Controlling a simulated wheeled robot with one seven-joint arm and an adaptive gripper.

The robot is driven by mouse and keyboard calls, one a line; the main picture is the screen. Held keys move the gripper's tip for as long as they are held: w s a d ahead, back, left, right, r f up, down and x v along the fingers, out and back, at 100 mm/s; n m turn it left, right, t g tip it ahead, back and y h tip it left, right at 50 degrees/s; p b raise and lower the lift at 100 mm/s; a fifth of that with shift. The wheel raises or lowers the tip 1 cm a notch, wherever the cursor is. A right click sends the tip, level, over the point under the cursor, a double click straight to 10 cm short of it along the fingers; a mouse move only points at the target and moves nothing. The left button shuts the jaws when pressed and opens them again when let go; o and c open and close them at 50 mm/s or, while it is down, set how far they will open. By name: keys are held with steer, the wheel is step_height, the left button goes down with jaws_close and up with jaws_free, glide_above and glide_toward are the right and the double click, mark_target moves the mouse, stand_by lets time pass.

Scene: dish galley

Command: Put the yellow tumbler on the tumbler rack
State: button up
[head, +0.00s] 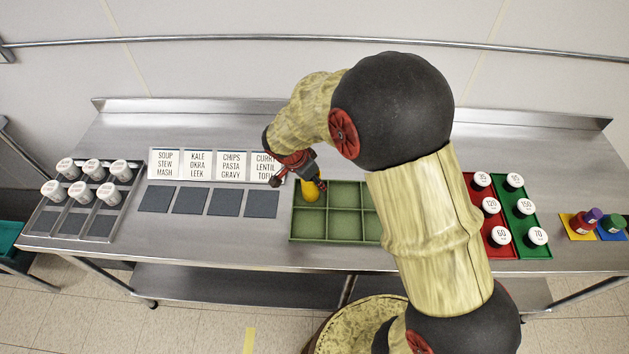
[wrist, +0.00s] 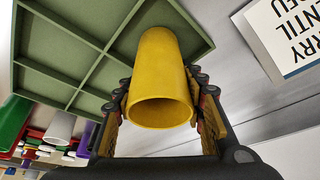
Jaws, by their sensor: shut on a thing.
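The yellow tumbler (head: 310,190) is in my gripper (head: 309,182), over the upper left compartment of the green divided rack (head: 325,239). In the wrist view the tumbler (wrist: 160,75) sits between both fingers, its open end toward the camera. My gripper (wrist: 160,108) is shut on it. The far end of the tumbler overlaps a corner compartment of the rack (wrist: 85,38); I cannot tell whether it touches the rack floor. The rack compartments that show are empty. My arm hides the rack's right part in the head view.
Left of the rack are dark square mats (head: 226,202) and word cards (head: 197,164). A grey tray (head: 45,216) with several white cups stands far left. Red (head: 504,252) and green (head: 539,252) trays with numbered white-topped items stand right, beyond them coloured pads (head: 577,233).

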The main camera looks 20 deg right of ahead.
steer(key=shift+f, duration=0.1)
steer(key=o, duration=1.1)
steer(key=shift+o, duration=0.5)
steer(key=shift+r, duration=0.35)
steer(key=p+v, duration=0.2)
steer(key=v, duration=1)
steer(key=s+d+r+n+t+y, duration=0.1)
steer(key=s+r+n+t+y, duration=0.1)
steer(key=s+r+n, duration=0.4)
steer(key=s+d+r+n+t+y, duration=0.1)
steer(key=s+r+n, duration=0.6)
steer(key=s, duration=0.9)
step_height(320, 180, up, 3)
steer(key=shift+d+f+t+y, duration=0.15)
steer(key=shift+d+t+y, duration=0.15)
steer(key=shift+t+y, duration=0.15)
